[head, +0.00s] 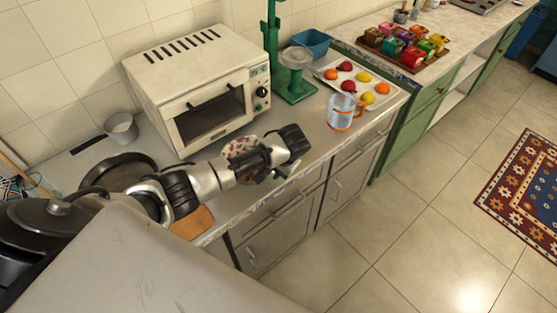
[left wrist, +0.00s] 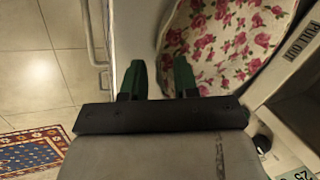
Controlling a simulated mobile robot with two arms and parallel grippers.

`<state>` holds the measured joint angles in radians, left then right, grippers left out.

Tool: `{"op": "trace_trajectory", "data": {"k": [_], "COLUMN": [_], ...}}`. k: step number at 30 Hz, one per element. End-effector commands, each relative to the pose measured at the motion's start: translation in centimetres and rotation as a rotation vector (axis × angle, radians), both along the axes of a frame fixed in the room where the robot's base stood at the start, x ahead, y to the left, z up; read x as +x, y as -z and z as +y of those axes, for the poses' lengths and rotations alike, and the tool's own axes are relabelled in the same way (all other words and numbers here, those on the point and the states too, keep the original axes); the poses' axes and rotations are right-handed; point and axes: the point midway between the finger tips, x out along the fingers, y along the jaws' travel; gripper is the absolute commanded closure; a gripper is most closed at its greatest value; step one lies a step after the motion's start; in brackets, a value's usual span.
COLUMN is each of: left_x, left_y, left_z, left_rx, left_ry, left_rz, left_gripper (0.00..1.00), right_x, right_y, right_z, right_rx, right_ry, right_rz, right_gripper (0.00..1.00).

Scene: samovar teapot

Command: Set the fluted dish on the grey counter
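A white round dish with pink roses (head: 240,146), which I take to be the fluted dish, lies on or just over the grey counter (head: 318,152) in front of the toaster oven. My left arm covers much of it in the head view. In the left wrist view the dish (left wrist: 225,45) fills the upper right, and its edge runs close to the right finger. My left gripper (head: 290,145) is over the counter's front side. Its two dark green fingers (left wrist: 160,80) stand apart; I cannot tell whether they touch the dish. My right gripper is not in view.
The toaster oven (head: 200,90) stands behind the dish. A green scale (head: 293,78), a blue tub (head: 312,42), a glass mug (head: 344,112) and a fruit tray (head: 392,92) are to the right. Pans (head: 118,172) and a wooden board (head: 193,222) are left. Bare counter lies before the mug.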

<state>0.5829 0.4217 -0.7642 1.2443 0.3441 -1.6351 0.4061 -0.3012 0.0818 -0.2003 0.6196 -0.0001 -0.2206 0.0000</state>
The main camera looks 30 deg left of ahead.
Motion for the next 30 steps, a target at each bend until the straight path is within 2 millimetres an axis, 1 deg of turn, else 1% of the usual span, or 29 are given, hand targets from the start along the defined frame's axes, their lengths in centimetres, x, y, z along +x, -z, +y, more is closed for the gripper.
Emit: {"op": "trace_trajectory", "data": {"k": [9,12,15,18,23,27,29,30], "left_x": [0.0,-0.1,-0.1,-0.2,-0.2,-0.2,-0.3,-0.3], "left_y": [-6.3,-7.9,-9.1,-9.8,-10.2,-10.1,-9.7,-9.3], "left_z": [-2.5,-3.1,-3.6,-3.8,-3.9,-4.0,-4.6,-5.3], "left_rx": [-0.003,-0.001,-0.001,-0.001,0.000,-0.004,-0.025,-0.051], "left_ry": [0.001,0.001,0.000,0.000,-0.001,0.003,0.021,0.044], "left_rz": [-0.006,-0.004,-0.003,-0.002,0.000,-0.004,-0.021,-0.044], "left_gripper": [0.70,0.70,0.70,0.70,0.70,0.70,0.70,0.70], "right_x": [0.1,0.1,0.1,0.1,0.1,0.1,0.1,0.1], "right_y": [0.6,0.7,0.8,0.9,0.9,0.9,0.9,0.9], "right_z": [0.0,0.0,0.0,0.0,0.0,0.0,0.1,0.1], "right_rx": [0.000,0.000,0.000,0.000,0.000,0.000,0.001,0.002], "right_ry": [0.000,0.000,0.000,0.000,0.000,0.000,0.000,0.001], "right_rz": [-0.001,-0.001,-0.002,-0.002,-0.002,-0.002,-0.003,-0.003], "right_gripper": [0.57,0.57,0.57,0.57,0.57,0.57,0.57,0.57]}}
